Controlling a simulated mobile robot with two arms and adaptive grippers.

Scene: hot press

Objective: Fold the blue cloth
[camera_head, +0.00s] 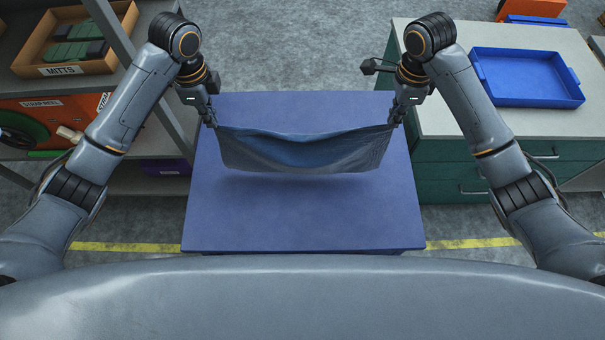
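The blue cloth (300,153) hangs stretched between my two grippers, above the blue table (300,220). Its top edge sags a little in the middle, and a shadow on the table below suggests it is held clear of the surface. My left gripper (212,120) is shut on the cloth's upper left corner. My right gripper (393,120) is shut on its upper right corner. The fingertips are small in this view, and the cloth's far side is hidden.
An empty blue tray (525,75) sits on the cabinet top (445,118) at right. At left, a shelf holds a box labelled MITTS (62,70) and an orange machine (50,118). The table's front part is bare. A yellow line (120,246) crosses the floor.

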